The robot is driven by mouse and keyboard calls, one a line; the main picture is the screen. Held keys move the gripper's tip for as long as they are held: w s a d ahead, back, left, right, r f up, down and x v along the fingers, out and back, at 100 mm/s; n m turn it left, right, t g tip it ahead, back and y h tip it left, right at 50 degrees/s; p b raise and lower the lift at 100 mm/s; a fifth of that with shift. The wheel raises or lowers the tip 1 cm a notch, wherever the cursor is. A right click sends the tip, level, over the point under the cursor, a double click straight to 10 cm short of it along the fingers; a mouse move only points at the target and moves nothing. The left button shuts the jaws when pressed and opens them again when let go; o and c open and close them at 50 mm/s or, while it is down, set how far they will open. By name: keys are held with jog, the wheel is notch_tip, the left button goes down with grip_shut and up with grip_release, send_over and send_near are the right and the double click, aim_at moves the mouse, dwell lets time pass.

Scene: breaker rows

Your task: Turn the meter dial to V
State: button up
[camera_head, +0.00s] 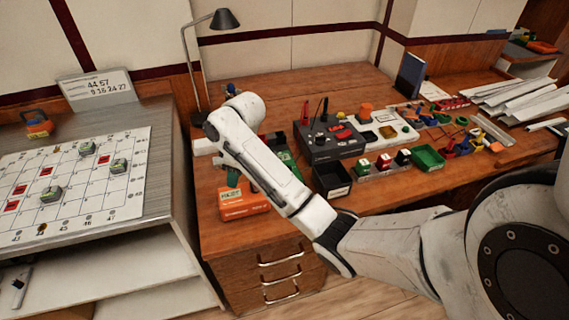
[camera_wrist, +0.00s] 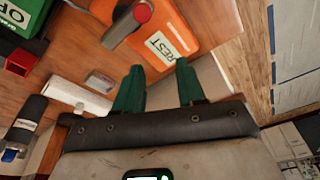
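My gripper (camera_wrist: 157,68) points at the desk with its two green fingers apart and nothing between them. In the head view my gripper (camera_head: 232,178) hangs at the left part of the desk, mostly hidden by my arm, close to an orange box (camera_head: 240,208). A dark console (camera_head: 326,150) with knobs and upright red and black parts stands right of my arm. No dial marked V can be read; I cannot tell which thing is the meter.
A green bin (camera_head: 428,158) and a black bin (camera_head: 333,180) stand on the desk. A lamp (camera_head: 222,20) rises behind my arm. A sloped grid board (camera_head: 110,200) is at the left.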

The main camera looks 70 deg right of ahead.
jog(key=s+d+r+g, duration=0.15)
jog(key=s+d, duration=0.25)
jog(key=d, duration=0.4)
jog(key=s+d+r+g, duration=0.15)
jog(key=s+d, duration=0.25)
jog(key=d, duration=0.4)
jog(key=shift+t+h, duration=0.3)
jog(key=shift+h, duration=0.1)
notch_tip(320, 180, down, 10)
jog(key=shift+f, duration=0.1)
jog(key=shift+c, duration=0.3)
grip_shut()
